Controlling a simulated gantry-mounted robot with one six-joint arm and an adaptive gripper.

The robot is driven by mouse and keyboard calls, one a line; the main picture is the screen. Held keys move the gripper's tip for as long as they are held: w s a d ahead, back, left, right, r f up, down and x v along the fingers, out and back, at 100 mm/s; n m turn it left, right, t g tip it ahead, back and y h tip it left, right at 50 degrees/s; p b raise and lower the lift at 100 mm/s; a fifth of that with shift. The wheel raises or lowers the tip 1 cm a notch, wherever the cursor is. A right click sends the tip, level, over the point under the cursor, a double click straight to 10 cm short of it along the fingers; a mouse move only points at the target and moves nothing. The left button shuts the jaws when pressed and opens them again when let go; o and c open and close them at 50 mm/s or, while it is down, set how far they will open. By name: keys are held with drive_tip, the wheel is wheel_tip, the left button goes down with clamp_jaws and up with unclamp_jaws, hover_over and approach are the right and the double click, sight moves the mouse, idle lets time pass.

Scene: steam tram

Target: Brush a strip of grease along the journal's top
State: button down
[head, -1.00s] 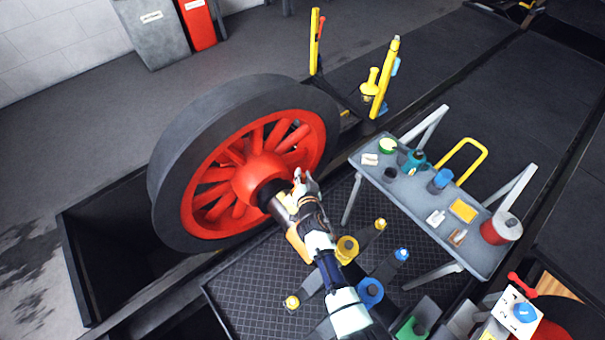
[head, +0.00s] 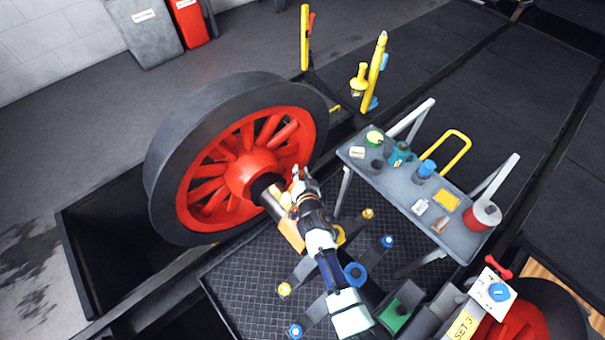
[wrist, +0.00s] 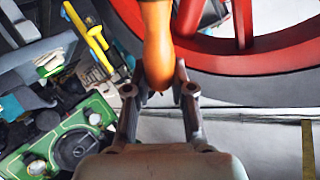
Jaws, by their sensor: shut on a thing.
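The big wheel (head: 245,175) has a black rim, red spokes and a red hub. A dark axle journal (head: 268,193) sticks out of the hub towards me. My gripper (head: 299,186) is beside the journal's end, over its upper right side. In the wrist view my gripper (wrist: 160,80) is shut on an orange-brown wooden handle (wrist: 157,40), apparently the brush's. The handle's far end and any bristles are out of view. An orange-tan piece (head: 291,232) shows below my gripper; I cannot tell what it is. Contact between brush and journal cannot be seen.
A grey table (head: 400,192) at right holds a green-topped tin (head: 374,138), a teal can (head: 400,154), a blue-topped jar (head: 426,170) and a red can (head: 484,215). A dark pit (head: 115,255) lies left of the wheel. Yellow posts (head: 377,70) stand behind.

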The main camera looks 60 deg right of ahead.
wheel_tip(320, 180, up, 2)
drive_tip(key=shift+s+p, duration=0.15)
drive_tip(key=shift+p, duration=0.4)
wheel_tip(320, 180, up, 2)
drive_tip(key=shift+p, duration=0.8)
drive_tip(key=shift+r, duration=0.1)
